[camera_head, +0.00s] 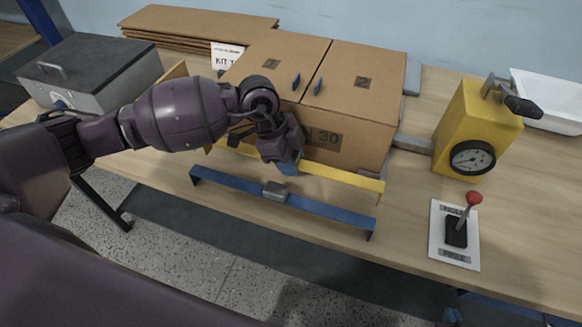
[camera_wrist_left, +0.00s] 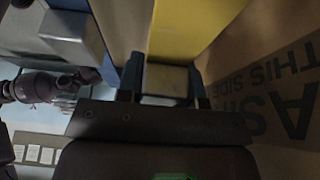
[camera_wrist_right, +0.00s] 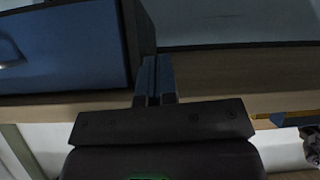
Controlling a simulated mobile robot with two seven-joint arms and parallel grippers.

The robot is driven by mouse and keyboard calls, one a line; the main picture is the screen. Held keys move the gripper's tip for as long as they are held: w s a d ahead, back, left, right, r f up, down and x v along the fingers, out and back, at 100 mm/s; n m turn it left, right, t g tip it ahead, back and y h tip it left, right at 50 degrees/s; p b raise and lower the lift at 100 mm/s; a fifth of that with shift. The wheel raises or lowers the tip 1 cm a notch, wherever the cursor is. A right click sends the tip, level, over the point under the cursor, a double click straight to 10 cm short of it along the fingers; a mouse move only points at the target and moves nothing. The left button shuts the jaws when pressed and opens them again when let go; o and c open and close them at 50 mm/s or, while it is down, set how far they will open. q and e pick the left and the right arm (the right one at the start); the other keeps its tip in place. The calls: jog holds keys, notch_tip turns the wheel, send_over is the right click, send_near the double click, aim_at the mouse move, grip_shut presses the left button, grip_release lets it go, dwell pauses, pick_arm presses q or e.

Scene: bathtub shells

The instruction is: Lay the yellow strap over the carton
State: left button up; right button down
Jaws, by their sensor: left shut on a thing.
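The brown carton (camera_head: 350,110) stands on the workbench with its top flaps closed; its printed side also shows in the left wrist view (camera_wrist_left: 290,85). The yellow strap (camera_head: 340,182) is a long bar with down-bent ends, running along the carton's front face. My left gripper (camera_head: 287,165) is shut on the pale block of the yellow strap (camera_wrist_left: 190,30), and hides its middle in the head view. I cannot tell whether the strap touches the bench. My right gripper (camera_wrist_right: 154,82) shows only in its wrist view, with its fingers together and nothing between them.
A blue strap (camera_head: 325,208) with a grey block lies near the bench's front edge. A red-knobbed lever (camera_head: 456,232) and a yellow dial machine (camera_head: 468,125) are to the right. A grey metal case (camera_head: 100,75) is at left. Cardboard sheets (camera_head: 180,22) lie behind.

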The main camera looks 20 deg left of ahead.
pick_arm(q)
notch_tip(320, 180, down, 3)
jog(key=shift+r, duration=0.1)
pick_arm(e)
jog(key=shift+s+d+f, duration=0.1)
jog(key=shift+s+f, duration=0.55)
jog(key=shift+f, duration=0.1)
